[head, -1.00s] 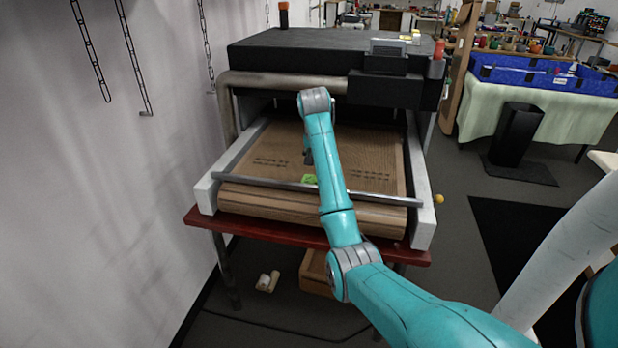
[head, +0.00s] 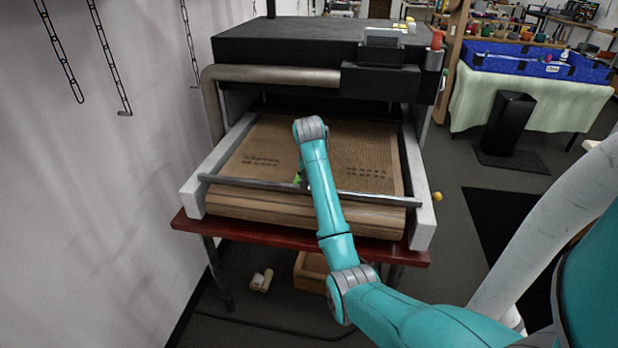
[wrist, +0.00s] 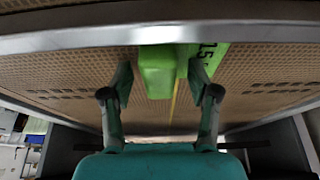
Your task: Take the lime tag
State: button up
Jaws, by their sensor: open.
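The lime tag (wrist: 158,72) shows at the top middle of the wrist view. It has a raised green block and a flat part printed with dark characters. My gripper (wrist: 160,78) is open, with one finger on each side of the raised block. I cannot tell whether either finger touches it. In the head view only a green sliver of the tag (head: 298,178) shows beside my arm, near the front metal bar. My arm hides most of the gripper there.
The metal bar (head: 370,198) crosses the front of the brown ribbed bed (head: 245,165), close to the tag. Pale side rails (head: 416,185) flank the bed. A black machine housing (head: 290,45) stands behind, with a thick pipe (head: 280,75) along its front.

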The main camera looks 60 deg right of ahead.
jog(key=c, duration=1.1)
jog(key=shift+r, duration=0.1)
